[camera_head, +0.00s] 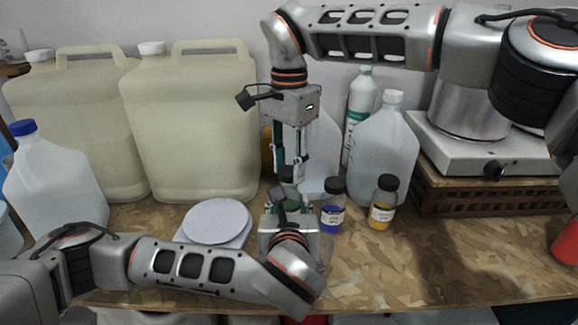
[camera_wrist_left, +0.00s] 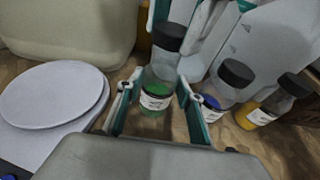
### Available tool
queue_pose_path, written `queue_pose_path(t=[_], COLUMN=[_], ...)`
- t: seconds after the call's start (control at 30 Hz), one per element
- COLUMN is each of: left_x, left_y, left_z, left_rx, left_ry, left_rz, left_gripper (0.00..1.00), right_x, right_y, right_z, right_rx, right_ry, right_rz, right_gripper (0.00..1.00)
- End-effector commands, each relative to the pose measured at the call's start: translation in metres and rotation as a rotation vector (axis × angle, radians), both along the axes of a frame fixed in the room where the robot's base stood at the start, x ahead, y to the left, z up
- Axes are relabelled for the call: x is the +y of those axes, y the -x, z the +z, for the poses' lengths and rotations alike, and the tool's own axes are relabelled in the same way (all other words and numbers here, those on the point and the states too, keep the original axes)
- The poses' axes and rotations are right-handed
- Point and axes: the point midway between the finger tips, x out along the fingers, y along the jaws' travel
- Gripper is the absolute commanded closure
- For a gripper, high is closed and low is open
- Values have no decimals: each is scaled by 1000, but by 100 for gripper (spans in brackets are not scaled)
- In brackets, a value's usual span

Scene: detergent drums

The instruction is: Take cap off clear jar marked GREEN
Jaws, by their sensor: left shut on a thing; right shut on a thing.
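The clear jar with green contents (camera_wrist_left: 155,97) stands upright between the fingers of my left gripper (camera_wrist_left: 158,100). Its label faces the left wrist camera, but the print is too small to read. In the head view, my left gripper (camera_head: 288,212) is low in front and hides most of the jar. The black cap (camera_wrist_left: 169,38) is at the top of the jar; I see no clear gap between them. My right gripper (camera_head: 290,168) comes down from above and is shut on the cap. Its fingers show beside the cap in the left wrist view.
A jar with blue contents (camera_head: 333,215) and one with yellow contents (camera_head: 381,212) stand close to the right. A round-plated scale (camera_head: 216,222) is to the left. Large drums (camera_head: 190,125) and bottles (camera_head: 384,145) stand behind. The front right of the table is clear.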

Motion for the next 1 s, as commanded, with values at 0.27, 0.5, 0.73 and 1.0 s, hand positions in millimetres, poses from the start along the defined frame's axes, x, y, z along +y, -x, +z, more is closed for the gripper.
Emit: queue_pose_path(t=[0.27,0.5,0.73,1.0], left_x=[0,0,0,0], left_y=[0,0,0,0], left_z=[0,0,0,0], left_rx=[-1,-1,-1,-1], left_ry=[0,0,0,0], left_rz=[0,0,0,0], left_gripper=[100,100,100,44], right_x=[0,1,0,0], right_y=[0,0,0,0], right_z=[6,34,40,40], right_rx=[-1,-3,0,0], right_ry=[0,0,0,0], right_rz=[0,0,1,1], right_gripper=[95,95,95,95])
